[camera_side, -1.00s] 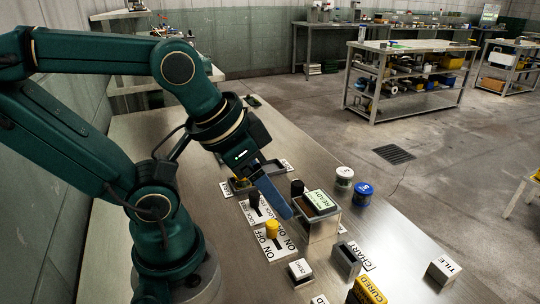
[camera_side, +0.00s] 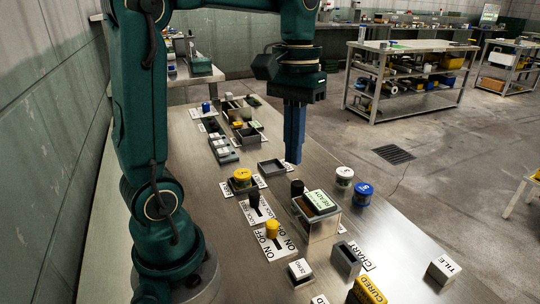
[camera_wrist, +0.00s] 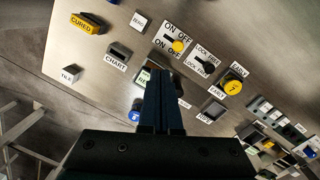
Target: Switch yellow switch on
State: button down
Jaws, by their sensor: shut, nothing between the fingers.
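The yellow switch is a round yellow knob (camera_side: 272,228) standing on a white plate (camera_side: 270,252) lettered ON and OFF. In the wrist view the yellow knob (camera_wrist: 178,46) is at the OFF end of its dark slot, and the slot runs away toward the ON words. My gripper (camera_side: 293,161) is shut and empty, pointing straight down, raised above the bench beyond the switch plates and apart from the yellow knob. Its blue fingers (camera_wrist: 160,75) also show in the wrist view, over the box marked READY.
A black knob (camera_side: 253,200) on a LOCK/FREE plate stands beside the yellow switch. The READY box (camera_side: 322,225), with another black knob (camera_side: 297,187), is to the right. A yellow-topped jar (camera_side: 242,178), a blue jar (camera_side: 364,193) and small grey blocks stand around.

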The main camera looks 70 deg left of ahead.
aim_at(272, 229)
jog(key=w+a+f+n+g+h, duration=0.2)
jog(key=a+f+n+g, duration=0.1)
jog(key=a+f, duration=0.4)
jog(key=shift+w+a+f, duration=0.25)
jog(key=shift+w+a, duration=0.05)
jog(key=shift+f, duration=0.1)
jog(key=x, duration=0.9)
jog(key=shift+s+d+f, duration=0.1)
jog(key=shift+d+f, duration=0.15)
jog(key=shift+f, duration=0.05)
jog(key=shift+d, duration=0.1)
